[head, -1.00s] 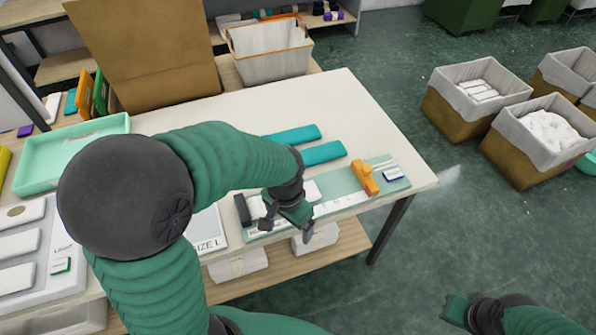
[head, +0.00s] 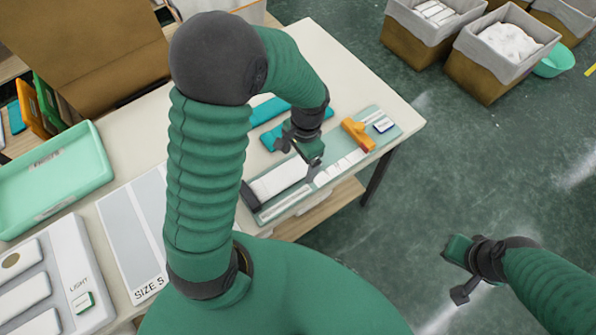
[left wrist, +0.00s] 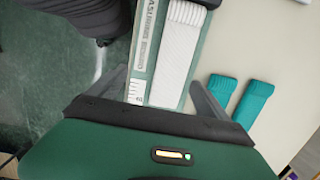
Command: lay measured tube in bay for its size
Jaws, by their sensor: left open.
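A white ribbed tube (head: 280,180) lies flat on the green measuring board (head: 378,140), its near end by the dark end block (head: 249,196). The left wrist view shows the tube (left wrist: 182,45) beside the printed ruler strip (left wrist: 146,50). My left gripper (head: 303,155) is over the board near the tube's far end. Its fingers are apart, one on each side of the board in the wrist view (left wrist: 160,95), with nothing held. My right gripper (head: 460,272) is open and empty over the floor. A grey SIZE S panel (head: 135,240) lies left, partly behind my arm.
An orange slider (head: 357,134) and a small label block (head: 383,125) sit at the board's far end. Two teal strips (head: 266,110) lie beyond the board. Lined bins (head: 500,45) stand on the floor.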

